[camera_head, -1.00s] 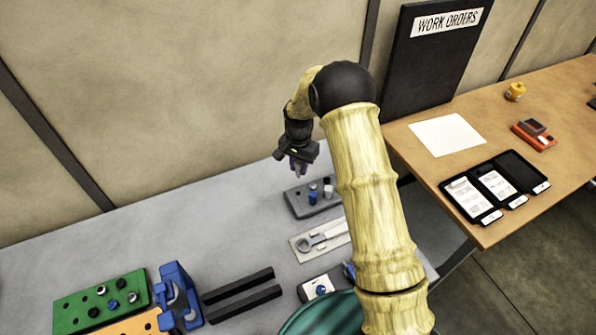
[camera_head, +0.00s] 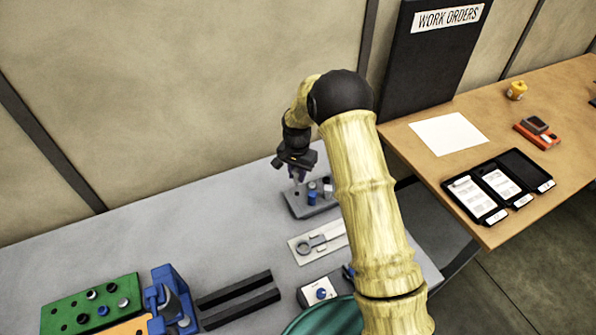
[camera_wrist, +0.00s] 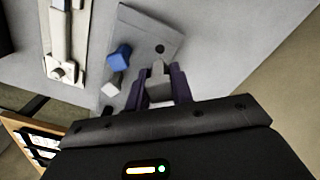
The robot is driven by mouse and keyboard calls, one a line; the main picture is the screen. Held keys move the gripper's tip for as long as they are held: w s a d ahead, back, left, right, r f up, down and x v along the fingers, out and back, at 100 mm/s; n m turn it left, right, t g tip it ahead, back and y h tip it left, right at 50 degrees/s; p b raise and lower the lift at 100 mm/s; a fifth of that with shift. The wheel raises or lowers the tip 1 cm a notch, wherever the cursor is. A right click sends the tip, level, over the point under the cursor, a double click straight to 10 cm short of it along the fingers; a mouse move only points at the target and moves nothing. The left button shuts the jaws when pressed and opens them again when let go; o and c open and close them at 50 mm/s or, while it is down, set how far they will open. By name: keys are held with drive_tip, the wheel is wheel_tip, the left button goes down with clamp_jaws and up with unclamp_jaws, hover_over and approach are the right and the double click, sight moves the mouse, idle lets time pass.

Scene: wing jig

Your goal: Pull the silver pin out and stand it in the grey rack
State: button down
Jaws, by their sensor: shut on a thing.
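My gripper (camera_head: 297,172) is shut on a silver pin, with its purple fingers pointing down at the grey rack (camera_head: 296,207). In the wrist view the silver pin (camera_wrist: 158,82) shows between the fingers (camera_wrist: 160,88), over the rack (camera_wrist: 135,22). An open hole (camera_wrist: 160,48) shows in the rack just beyond the pin. I cannot tell whether the pin's lower end touches the rack. A blue pin (camera_wrist: 119,57) and a whitish pin (camera_wrist: 111,89) stand in the rack beside my gripper.
A pale plate with a wrench-shaped part (camera_head: 318,241) lies in front of the rack. A green block (camera_head: 75,302) with several pins, a blue fixture (camera_head: 168,290) and black rails (camera_head: 235,297) are at the front left. The bench behind the rack's left is clear.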

sight(297, 181)
drive_tip(key=shift+f+b, duration=0.95)
drive_tip(key=shift+f, duration=1.05)
drive_tip(key=shift+f, duration=0.15)
drive_tip(key=shift+f+b, duration=0.9)
drive_tip(key=shift+f, duration=0.35)
drive_tip(key=c, duration=1.1)
unclamp_jaws()
drive_tip(key=shift+c, duration=0.2)
wheel_tip(297, 181, up, 17)
drive_tip(key=b, duration=0.3)
drive_tip(key=shift+r, duration=0.2)
